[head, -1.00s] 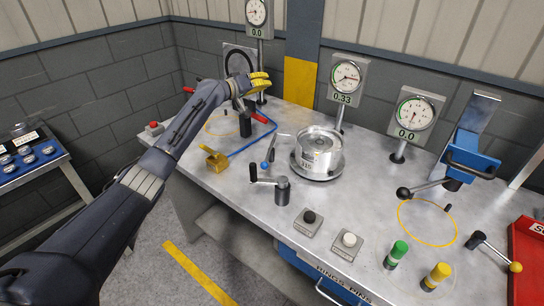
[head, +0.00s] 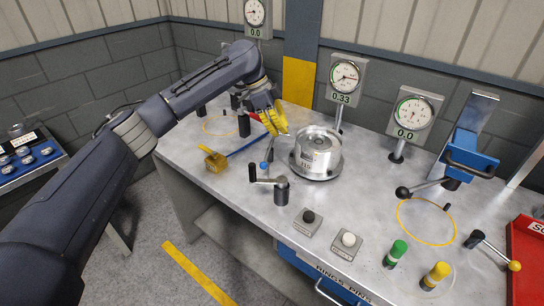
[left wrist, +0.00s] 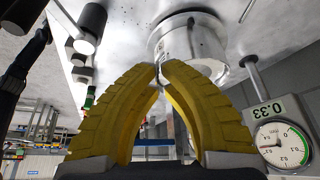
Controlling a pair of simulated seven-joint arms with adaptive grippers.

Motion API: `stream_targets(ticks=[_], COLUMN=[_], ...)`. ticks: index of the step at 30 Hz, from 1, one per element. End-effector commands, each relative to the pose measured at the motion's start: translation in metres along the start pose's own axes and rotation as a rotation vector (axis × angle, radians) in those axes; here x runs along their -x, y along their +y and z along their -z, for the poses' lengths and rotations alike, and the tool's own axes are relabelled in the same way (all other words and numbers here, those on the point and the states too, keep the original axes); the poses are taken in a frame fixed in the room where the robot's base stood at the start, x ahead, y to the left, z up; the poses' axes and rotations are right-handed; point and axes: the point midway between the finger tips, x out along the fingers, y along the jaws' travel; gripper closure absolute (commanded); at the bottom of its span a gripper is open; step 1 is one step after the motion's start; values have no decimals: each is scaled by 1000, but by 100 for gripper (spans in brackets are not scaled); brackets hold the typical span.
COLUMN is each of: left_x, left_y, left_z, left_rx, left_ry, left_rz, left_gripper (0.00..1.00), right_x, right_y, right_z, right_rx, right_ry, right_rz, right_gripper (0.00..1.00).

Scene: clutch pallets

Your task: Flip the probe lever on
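A small lever with a blue ball (head: 264,166) stands on the steel bench, just left of the round metal clutch housing (head: 318,152). I cannot be sure that it is the probe lever. My left gripper (head: 279,132), with yellow fingers, hangs just above and behind this lever and left of the housing. It partly hides the lever's upper end. In the left wrist view the fingertips (left wrist: 161,66) come together, with nothing clearly seen between them. The housing (left wrist: 188,38) shows beyond the tips. My right gripper is not in view.
A black-handled crank (head: 282,190) stands in front of the lever. A brass block (head: 216,162) lies to the left. The gauge reading 0.33 (head: 345,76) stands behind the housing; it also shows in the left wrist view (left wrist: 283,143). Black (head: 308,216) and white (head: 348,239) buttons sit in front.

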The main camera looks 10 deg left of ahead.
Motion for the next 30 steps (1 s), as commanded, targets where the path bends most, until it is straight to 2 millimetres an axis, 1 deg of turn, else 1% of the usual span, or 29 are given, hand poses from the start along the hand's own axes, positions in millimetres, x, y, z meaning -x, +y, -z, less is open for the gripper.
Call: stream_targets(ticks=[6, 20, 23, 26, 30], left_x=[2, 1, -4, -14, -37], left_y=[10, 11, 12, 12, 13], left_z=[-7, -8, -8, -9, -11], left_rx=[-86, -97, -97, -97, -96], left_ry=[-67, -75, -76, -75, -75], left_rz=[-37, -43, -43, -44, -45], left_gripper=[100, 100, 100, 100, 100], right_x=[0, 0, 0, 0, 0], right_y=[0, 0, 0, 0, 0], right_z=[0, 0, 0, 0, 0], right_rx=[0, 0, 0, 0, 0], right_ry=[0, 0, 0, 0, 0], right_rz=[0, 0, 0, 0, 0], right_gripper=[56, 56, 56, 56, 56])
